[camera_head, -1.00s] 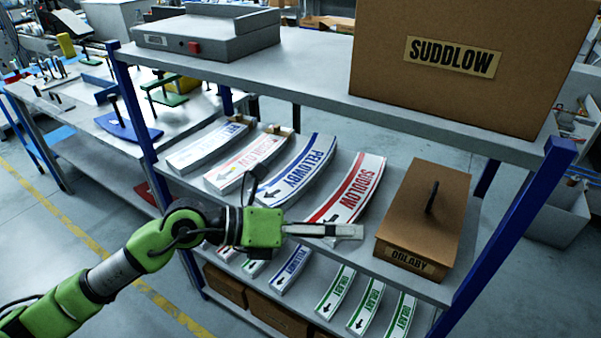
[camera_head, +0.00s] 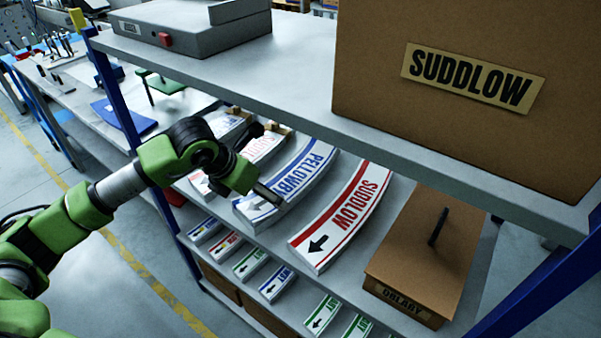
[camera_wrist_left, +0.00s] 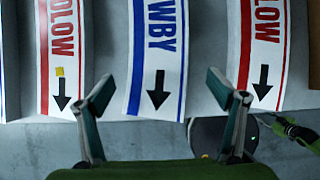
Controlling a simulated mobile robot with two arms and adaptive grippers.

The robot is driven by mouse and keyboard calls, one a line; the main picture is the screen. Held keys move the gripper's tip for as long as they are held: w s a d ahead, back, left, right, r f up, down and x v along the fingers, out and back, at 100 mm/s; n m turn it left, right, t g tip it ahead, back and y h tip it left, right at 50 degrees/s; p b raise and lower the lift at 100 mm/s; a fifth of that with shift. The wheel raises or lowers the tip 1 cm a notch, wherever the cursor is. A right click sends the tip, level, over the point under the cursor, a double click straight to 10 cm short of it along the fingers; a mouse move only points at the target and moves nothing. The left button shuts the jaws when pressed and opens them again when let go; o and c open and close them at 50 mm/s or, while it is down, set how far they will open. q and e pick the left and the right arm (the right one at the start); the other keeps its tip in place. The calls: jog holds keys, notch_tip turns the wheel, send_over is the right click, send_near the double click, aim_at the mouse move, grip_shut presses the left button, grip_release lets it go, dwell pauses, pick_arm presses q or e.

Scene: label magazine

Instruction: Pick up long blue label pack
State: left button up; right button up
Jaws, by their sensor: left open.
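The long blue label pack (camera_head: 309,167) is a curved white stack with blue edge stripes, blue "PELLOWBY" lettering and a black arrow. It lies on the middle shelf between two red-lettered packs. In the left wrist view, the pack (camera_wrist_left: 157,50) runs up between the finger lines, its arrow end nearest me. My left gripper (camera_head: 268,196) is over the near end of this pack in the head view and covers part of it. In the wrist view, the left gripper (camera_wrist_left: 162,88) is open and empty, one finger to each side of the pack. My right gripper is not in view.
A long red SUDDLOW pack (camera_head: 345,215) lies close on the right, then a brown OBLABY box (camera_head: 425,250). Another red pack (camera_wrist_left: 62,50) is close on the left. The upper shelf (camera_head: 290,85) overhangs, carrying a large SUDDLOW box (camera_head: 470,130). Short packs (camera_head: 250,264) lie below.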

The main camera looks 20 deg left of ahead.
aim_at(295, 177)
pick_arm(q)
jog(key=w, duration=0.1)
jog(key=w+d+p, duration=0.1)
jog(key=w, duration=0.2)
jog(key=shift+d+r+p, duration=0.3)
jog(key=shift+d, duration=0.1)
jog(key=w, duration=0.1)
jog(key=w+d+p, duration=0.1)
jog(key=w, duration=0.3)
jog(key=shift+d+f, duration=0.15)
jog(key=shift+d, duration=0.2)
jog(key=shift+w+d+f, duration=0.1)
jog(key=shift+w, duration=0.25)
jog(key=p+x, duration=0.1)
jog(key=x, duration=0.3)
jog(key=shift+p, duration=0.4)
jog(key=shift+w+d+f, duration=0.1)
jog(key=shift+w+f, duration=0.15)
jog(key=shift+f, duration=0.2)
jog(key=c, duration=1.6)
jog(key=shift+r, duration=0.15)
jog(key=shift+c, duration=0.6)
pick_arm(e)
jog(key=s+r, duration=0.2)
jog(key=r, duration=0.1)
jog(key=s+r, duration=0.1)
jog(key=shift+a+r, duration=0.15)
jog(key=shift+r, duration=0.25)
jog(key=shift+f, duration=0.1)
